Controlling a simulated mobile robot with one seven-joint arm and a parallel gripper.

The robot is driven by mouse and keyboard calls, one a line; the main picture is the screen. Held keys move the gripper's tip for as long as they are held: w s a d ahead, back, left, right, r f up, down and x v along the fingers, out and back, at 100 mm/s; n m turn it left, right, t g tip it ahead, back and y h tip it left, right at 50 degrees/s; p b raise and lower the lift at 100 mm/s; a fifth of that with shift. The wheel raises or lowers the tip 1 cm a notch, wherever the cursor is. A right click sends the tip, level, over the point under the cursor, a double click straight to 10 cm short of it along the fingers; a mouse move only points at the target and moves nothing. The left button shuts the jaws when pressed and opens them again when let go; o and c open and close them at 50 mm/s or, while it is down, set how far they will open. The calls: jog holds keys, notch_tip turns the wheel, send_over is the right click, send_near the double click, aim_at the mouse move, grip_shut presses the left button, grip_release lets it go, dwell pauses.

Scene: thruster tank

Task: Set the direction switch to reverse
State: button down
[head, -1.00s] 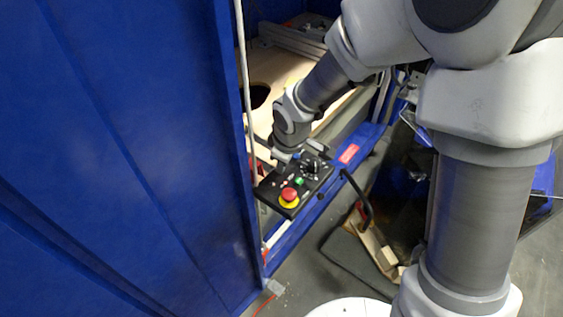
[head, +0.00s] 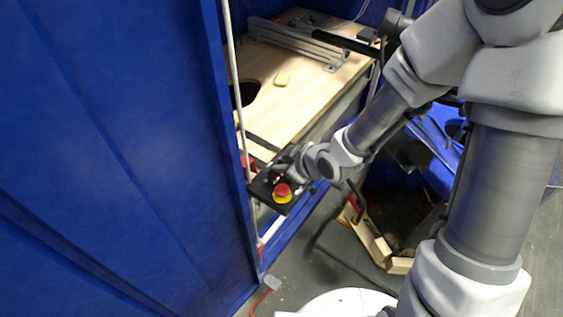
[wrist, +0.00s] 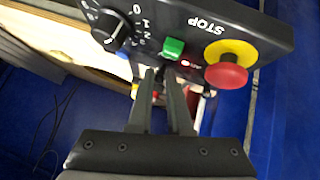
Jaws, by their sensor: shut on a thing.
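The black control panel (head: 262,188) juts from the blue frame in the head view. In the wrist view the panel (wrist: 278,38) fills the top, with a numbered black dial (wrist: 112,33), a green button (wrist: 173,47) and a red stop button (wrist: 228,70) on a yellow base. My gripper (wrist: 165,72) reaches the panel's near edge just below the green button, its fingers close together. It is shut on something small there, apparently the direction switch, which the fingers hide. Its position cannot be read. In the head view my wrist covers the dial and green button.
A wooden board (head: 300,85) with a dark round hole lies behind the panel, with a metal rail (head: 295,40) at its far end. A tall blue wall (head: 120,150) stands close on the left. A white pole (head: 236,100) runs beside the panel.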

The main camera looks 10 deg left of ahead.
dwell(0.3)
jog(key=c, duration=0.8)
grip_release()
jog(key=shift+c, duration=0.2)
jog(key=p+v, duration=0.3)
jog(key=shift+r, duration=0.35)
jog(key=shift+r+p, duration=0.2)
jog(key=shift+p, duration=1)
